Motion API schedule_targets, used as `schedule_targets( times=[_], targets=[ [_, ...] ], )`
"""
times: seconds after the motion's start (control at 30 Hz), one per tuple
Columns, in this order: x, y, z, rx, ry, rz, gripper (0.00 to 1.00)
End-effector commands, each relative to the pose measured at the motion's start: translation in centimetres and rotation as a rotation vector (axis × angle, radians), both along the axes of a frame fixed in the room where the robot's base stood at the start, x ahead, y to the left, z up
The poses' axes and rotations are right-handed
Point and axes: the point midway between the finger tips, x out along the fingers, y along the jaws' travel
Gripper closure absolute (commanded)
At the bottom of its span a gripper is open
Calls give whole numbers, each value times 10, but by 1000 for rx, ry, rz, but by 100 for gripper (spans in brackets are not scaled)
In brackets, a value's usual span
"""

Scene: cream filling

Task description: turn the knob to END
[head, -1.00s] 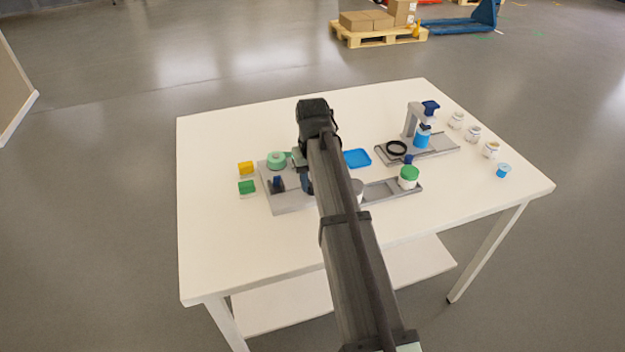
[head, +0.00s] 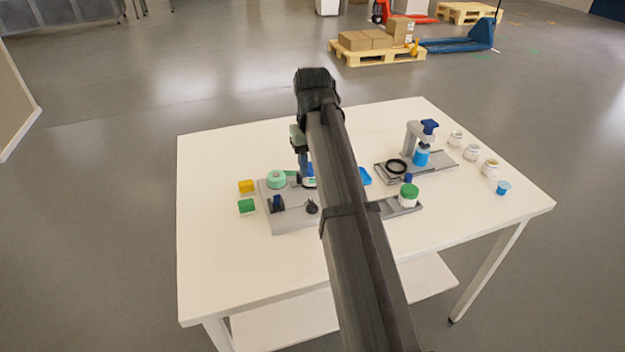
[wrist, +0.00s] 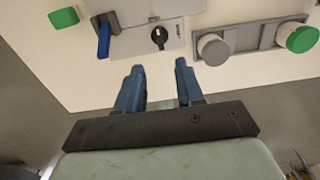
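The knob (head: 312,206) is a small black knob on the front right of the grey station plate (head: 292,220). In the wrist view the knob (wrist: 159,36) sits on a pale square panel with small marks, too small to read. My gripper (head: 308,184) has blue fingers and is partly hidden behind my arm in the head view. In the wrist view my gripper (wrist: 160,66) is open and empty, its two fingers apart and clear of the knob. A dark blue lever (wrist: 103,40) stands left of the knob.
A green block (head: 246,207) and a yellow block (head: 246,187) lie left of the plate. A mint round part (head: 277,179) sits on the plate. A green-lidded jar (head: 409,195) stands on a rail to the right. The table's front left is clear.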

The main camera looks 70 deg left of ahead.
Motion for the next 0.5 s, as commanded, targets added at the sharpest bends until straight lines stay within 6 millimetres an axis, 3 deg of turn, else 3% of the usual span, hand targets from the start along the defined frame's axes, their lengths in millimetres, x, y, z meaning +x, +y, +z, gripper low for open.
schedule_targets(
  times=[0.2, 0.5],
  targets=[
    [0, 1, 20, 1, 0, 0, 63],
    [0, 0, 24, 0, 0, 0, 63]
  ],
)
